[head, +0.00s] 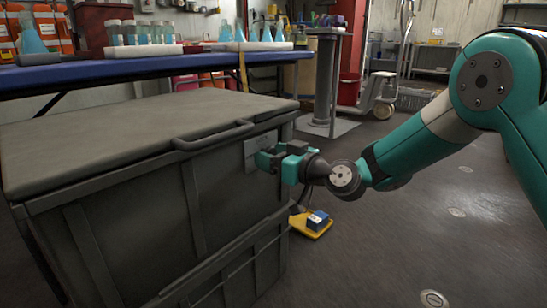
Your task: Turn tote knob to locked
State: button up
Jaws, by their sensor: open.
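The grey tote (130,205) with its lid closed stands at the left of the head view. A bar handle (213,136) sits at the lid's front edge. A light plate (251,153) is fixed on the tote's side near the right corner. My gripper (264,158) is open at this plate, with its fingers pointing left at it. The knob is hidden behind the gripper, so I cannot tell its position or whether the fingers are around it.
A blue-topped table (130,70) with flasks and jars stands behind the tote. A yellow and blue object (314,222) lies on the floor below my gripper. A grey pedestal (327,85) stands farther back. The floor at the right is mostly clear.

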jog(key=shift+c, duration=0.3)
jog(key=c, duration=0.8)
jog(key=shift+m+p, duration=0.35)
jog(key=shift+m, duration=0.05)
jog(key=shift+c, duration=0.2)
jog(key=m+p, duration=0.4)
jog(key=m, duration=0.1)
jog(key=m+p, duration=0.2)
jog(key=m, duration=0.1)
jog(key=shift+r+p, duration=0.25)
jog(key=shift+p, duration=0.05)
jog(key=m+p, duration=0.4)
jog(key=shift+m, duration=0.4)
jog(key=shift+f+m+p, duration=0.1)
jog(key=shift+m+p, duration=1.85)
jog(key=shift+m, duration=0.25)
